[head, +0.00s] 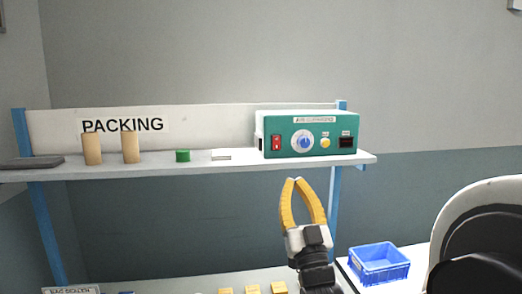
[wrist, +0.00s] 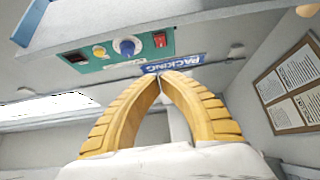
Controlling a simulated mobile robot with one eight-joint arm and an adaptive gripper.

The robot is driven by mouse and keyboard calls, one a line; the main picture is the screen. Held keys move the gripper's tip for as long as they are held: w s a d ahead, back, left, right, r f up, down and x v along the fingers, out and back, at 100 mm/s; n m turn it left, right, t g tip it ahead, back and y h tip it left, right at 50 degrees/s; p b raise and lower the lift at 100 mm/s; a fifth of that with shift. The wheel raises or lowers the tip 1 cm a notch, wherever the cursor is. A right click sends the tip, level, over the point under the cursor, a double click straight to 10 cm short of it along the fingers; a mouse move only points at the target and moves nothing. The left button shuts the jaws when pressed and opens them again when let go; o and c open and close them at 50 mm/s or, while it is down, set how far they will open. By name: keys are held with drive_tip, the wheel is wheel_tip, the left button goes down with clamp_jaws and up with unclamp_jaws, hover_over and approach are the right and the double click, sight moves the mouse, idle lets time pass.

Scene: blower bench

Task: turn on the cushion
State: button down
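The green control box (head: 310,133) stands on the right end of the upper shelf. Its front has a red rocker switch (head: 276,142), a blue knob (head: 305,142), a yellow button (head: 325,142) and a dark window (head: 346,142). The label above the knob is too small to read surely. The box appears upside down in the wrist view (wrist: 115,64), with the red switch (wrist: 160,40) right of the knob. My gripper (head: 293,180) is below the shelf edge under the box, pointing up. Its yellow fingertips meet in the wrist view (wrist: 168,74), with nothing between them.
The shelf (head: 215,167) also holds two tan cylinders (head: 130,147), a green piece (head: 183,155), a small pale item (head: 221,155) and a dark flat slab (head: 32,162). Below are a blue crate (head: 379,262) and several yellow blocks (head: 252,289). A blue post (head: 334,205) stands beside my gripper.

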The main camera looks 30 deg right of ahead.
approach(279, 140)
wheel_tip(279, 140, up, 4)
drive_tip(key=w+b, duration=0.1)
drive_tip(key=w, duration=0.1)
drive_tip(key=w+d+b, duration=0.1)
drive_tip(key=w, duration=0.1)
drive_tip(key=shift+d, duration=0.1)
drive_tip(key=shift+w+d, duration=0.15)
drive_tip(key=shift+w, duration=0.3)
